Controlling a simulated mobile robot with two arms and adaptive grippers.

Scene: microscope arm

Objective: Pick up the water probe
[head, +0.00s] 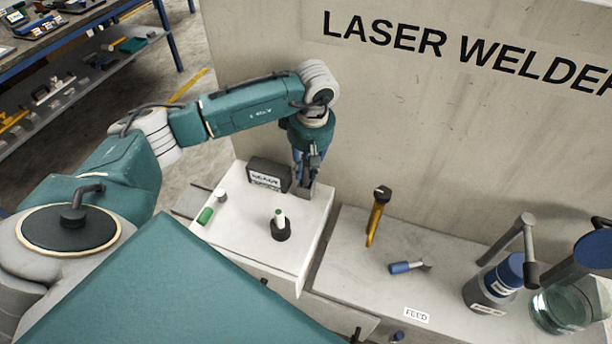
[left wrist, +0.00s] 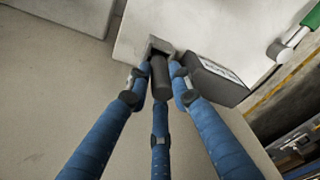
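My left gripper (head: 307,178) points down at the back right of the white table (head: 262,235), at a small grey block (head: 303,191). The left wrist view shows its blue fingers (left wrist: 162,72) around a dark grey cylinder (left wrist: 160,78) whose far end meets the grey block (left wrist: 160,47). I cannot tell whether the fingers press on the cylinder. A blue-handled tool (head: 402,267) with a grey end lies on the grey bench (head: 365,278). No label shows which thing is the water probe. My right gripper is not in view.
A dark box with a white label (head: 268,174) stands close left of my left gripper. A green tool (head: 205,215) lies on the white table; a black holder (head: 281,231) holds a white-and-green piece. A yellow tool (head: 376,220), a blue-capped jar (head: 492,286) and a glass beaker (head: 560,310) are right.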

